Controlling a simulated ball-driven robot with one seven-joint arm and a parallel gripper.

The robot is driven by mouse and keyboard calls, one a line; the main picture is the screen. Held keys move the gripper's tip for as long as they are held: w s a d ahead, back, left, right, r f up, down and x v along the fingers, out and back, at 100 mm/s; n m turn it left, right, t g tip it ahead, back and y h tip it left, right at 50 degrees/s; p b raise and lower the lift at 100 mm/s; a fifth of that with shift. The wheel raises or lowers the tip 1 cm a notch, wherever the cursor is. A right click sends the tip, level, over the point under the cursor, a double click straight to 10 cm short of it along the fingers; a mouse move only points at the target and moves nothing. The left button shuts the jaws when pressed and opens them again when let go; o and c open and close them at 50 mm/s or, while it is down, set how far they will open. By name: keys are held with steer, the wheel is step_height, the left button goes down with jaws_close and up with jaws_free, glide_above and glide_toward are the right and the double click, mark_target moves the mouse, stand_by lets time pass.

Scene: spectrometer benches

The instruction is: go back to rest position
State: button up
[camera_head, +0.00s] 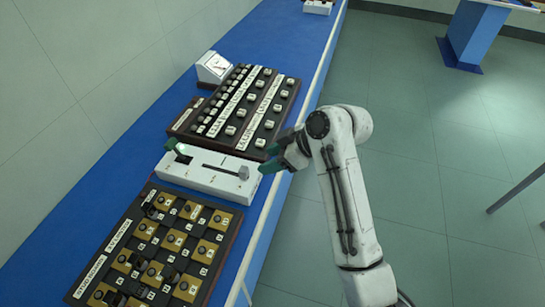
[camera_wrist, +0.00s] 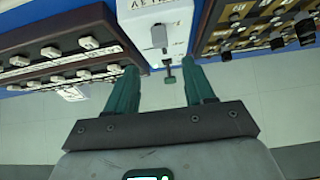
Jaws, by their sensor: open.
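My gripper (camera_head: 272,156) is at the end of my white arm, over the bench's front edge beside the white slider box. In the wrist view my gripper (camera_wrist: 162,84) shows two green fingers spread apart with nothing between them. The white slider box (camera_head: 208,172) lies on the blue bench, with a dark slot along its top and a small knob at its right end. I cannot tell whether a finger touches the box.
A dark panel with white labelled blocks (camera_head: 240,108) lies beyond the box, and a checkered panel with black knobs (camera_head: 160,245) lies nearer. A small white meter (camera_head: 212,68) stands at the wall. The blue bench (camera_head: 270,40) has free space farther back. Open floor (camera_head: 430,150) lies right.

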stand_by(0.3)
steer(key=s+d+f+m+h, duration=0.4)
steer(key=s+d+f+m, duration=0.3)
steer(key=s+d+f, duration=0.65)
steer(key=s+d+m+g+h, duration=0.1)
steer(key=s+d, duration=0.5)
steer(key=s, duration=0.6)
steer(key=s+d+f+m+g+h, duration=0.1)
steer(key=s+d+m+h, duration=0.2)
steer(key=s+d+m, duration=0.3)
steer(key=s, duration=0.5)
steer(key=shift+s+d+f+m+h, duration=0.15)
steer(key=shift+s+f+m+h, duration=0.15)
steer(key=shift+s, duration=0.1)
steer(key=shift+c, duration=0.4)
